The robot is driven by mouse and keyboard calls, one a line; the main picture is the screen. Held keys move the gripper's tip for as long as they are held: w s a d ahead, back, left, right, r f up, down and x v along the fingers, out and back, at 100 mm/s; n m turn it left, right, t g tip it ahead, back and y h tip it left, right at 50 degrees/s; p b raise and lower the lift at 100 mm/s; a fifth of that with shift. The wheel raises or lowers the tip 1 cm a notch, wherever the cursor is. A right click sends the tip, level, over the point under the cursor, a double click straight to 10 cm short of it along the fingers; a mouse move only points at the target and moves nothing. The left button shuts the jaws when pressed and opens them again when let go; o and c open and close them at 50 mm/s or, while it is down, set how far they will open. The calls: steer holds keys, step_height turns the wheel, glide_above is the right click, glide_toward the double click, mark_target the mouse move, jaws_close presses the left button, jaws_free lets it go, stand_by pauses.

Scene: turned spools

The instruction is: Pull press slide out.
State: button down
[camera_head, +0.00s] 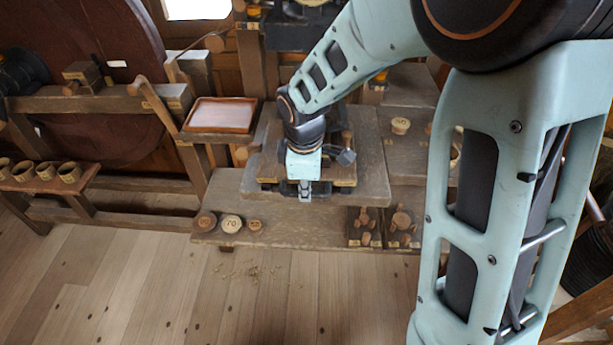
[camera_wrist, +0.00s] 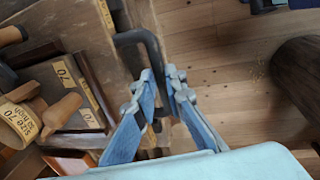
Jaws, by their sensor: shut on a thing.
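The press slide's dark handle (camera_wrist: 148,40) is a bent bar that runs down between my fingertips in the wrist view. My gripper (camera_wrist: 160,82) is shut on this handle, one blue finger on each side. In the head view my gripper (camera_head: 305,192) points down at the front edge of the wooden press, and the handle (camera_head: 288,188) shows beside it. The slide's wooden body is largely hidden under my arm and wrist, so how far it stands out cannot be told.
Marked spools (camera_head: 231,223) stand on the lower bench step (camera_head: 275,212). A reddish tray (camera_head: 221,115) is at the left. Small cups (camera_head: 70,172) stand on a shelf further left. The plank floor (camera_head: 215,285) in front is clear except for shavings.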

steer(key=s, duration=0.6)
steer(key=shift+s, duration=0.15)
steer(key=shift+a, duration=0.15)
steer(key=c, duration=2)
jaws_free()
steer(key=shift+o, duration=0.2)
step_height(320, 180, up, 8)
steer(key=s, duration=0.1)
steer(key=shift+s, duration=0.15)
